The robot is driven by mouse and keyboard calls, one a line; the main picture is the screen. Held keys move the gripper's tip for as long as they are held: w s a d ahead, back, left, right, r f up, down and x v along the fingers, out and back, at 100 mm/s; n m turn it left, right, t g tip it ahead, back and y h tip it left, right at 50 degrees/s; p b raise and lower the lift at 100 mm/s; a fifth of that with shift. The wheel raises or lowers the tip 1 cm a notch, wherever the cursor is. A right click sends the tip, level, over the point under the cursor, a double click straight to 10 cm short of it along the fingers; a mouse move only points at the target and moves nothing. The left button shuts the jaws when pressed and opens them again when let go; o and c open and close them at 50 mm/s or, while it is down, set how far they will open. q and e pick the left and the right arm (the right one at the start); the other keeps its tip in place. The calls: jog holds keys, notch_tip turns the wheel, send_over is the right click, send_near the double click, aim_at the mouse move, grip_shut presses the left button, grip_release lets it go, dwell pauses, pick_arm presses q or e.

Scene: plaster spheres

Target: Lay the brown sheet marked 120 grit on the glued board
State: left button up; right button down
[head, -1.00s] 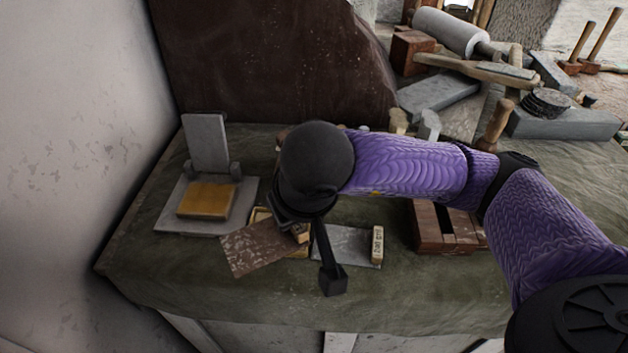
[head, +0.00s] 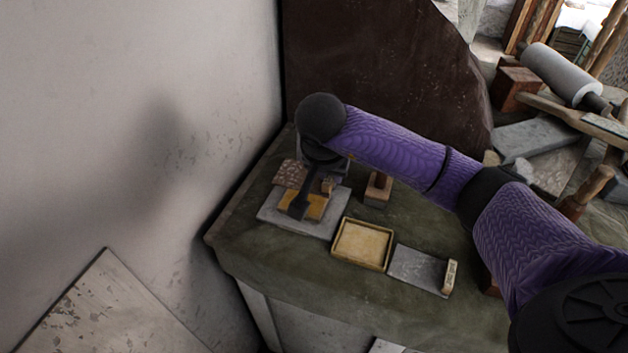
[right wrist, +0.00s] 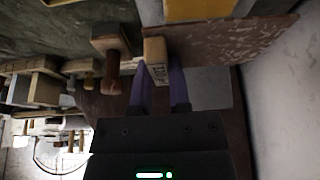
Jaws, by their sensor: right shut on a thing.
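The brown sheet (head: 290,174) has a pale wooden tab (head: 328,187) on its edge. In the right wrist view, the tab (right wrist: 156,60) carries dark lettering, hard to read at this angle. My right gripper (head: 325,180) is shut on that tab, and the speckled sheet (right wrist: 225,45) sticks out sideways from it. The glued board (head: 316,207), a yellow-orange block, lies on a grey base plate (head: 285,222). The sheet is over or just behind its far part; I cannot tell whether they touch. My arm hides part of the board and the plate's upright. My left gripper is not in view.
A shallow wooden tray (head: 345,262) stands empty to the right of the plate. A grey sheet with a pale tab (head: 415,266) lies right of it. A block with a handle (head: 376,195) stands behind the tray. A wall (head: 190,90) rises at left.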

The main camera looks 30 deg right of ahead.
jog(key=shift+d+r, duration=0.1)
jog(key=shift+d, duration=0.2)
notch_tip(320, 180, down, 5)
jog(key=b, duration=0.4)
jog(key=shift+f, duration=0.45)
dwell(0.7)
jog(key=shift+f+b, duration=0.6)
jog(key=shift+f, duration=0.1)
